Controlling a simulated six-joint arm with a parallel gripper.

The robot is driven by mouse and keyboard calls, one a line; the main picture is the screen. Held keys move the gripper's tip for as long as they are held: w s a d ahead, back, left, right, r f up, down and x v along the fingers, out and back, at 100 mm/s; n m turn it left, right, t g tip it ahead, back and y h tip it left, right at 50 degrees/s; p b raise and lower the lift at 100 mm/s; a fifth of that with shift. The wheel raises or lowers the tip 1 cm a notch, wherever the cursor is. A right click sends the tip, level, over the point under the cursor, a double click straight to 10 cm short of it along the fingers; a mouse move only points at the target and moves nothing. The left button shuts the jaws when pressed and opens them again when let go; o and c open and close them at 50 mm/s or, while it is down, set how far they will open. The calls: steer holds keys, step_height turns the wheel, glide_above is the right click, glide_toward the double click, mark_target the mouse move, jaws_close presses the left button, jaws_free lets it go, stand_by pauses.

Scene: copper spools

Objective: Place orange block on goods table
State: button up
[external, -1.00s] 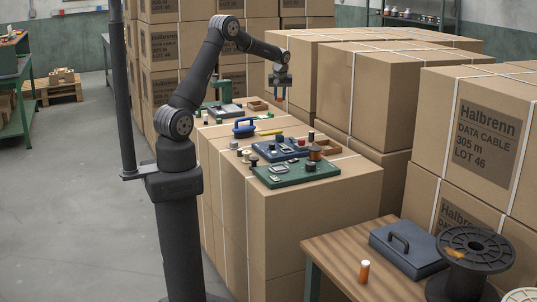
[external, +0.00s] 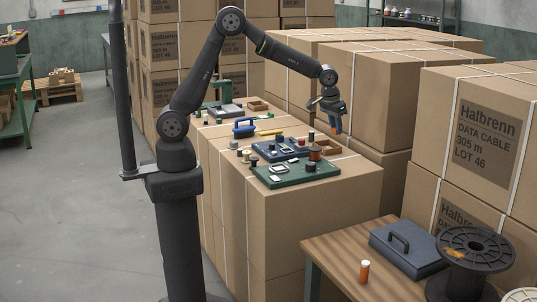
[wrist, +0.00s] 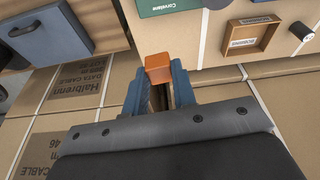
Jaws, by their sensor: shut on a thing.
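The orange block (wrist: 158,66) is held between the fingertips of my gripper (wrist: 157,75), which is shut on it. A wooden-topped table (external: 328,246), which I take as the goods table, stands at the front right, below and apart from the gripper. Its edge also shows at upper left in the wrist view.
On the table are a blue case (external: 408,250), a black spool (external: 475,252) and a small orange-and-white cylinder (external: 364,271). Bare wood lies left of the case. The carton top holds green and blue boards (external: 295,171) and a small wooden tray (wrist: 252,35). Tall cartons (external: 480,130) stand right.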

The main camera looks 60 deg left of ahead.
steer(key=s+d+m+h, duration=0.2)
steer(key=s+d+m, duration=0.8)
steer(key=s+d, duration=1.7)
glide_above(330, 250)
steer(key=shift+g, duration=0.4)
steer(key=f, duration=3)
steer(key=shift+s+a+f, duration=0.15)
steer(key=shift+s+a, duration=0.15)
steer(key=shift+s, duration=0.05)
steer(key=shift+f, duration=1.9)
steer(key=shift+f, duration=0.1)
steer(key=o, duration=0.6)
steer(key=shift+c, duration=0.2)
steer(key=o, duration=0.4)
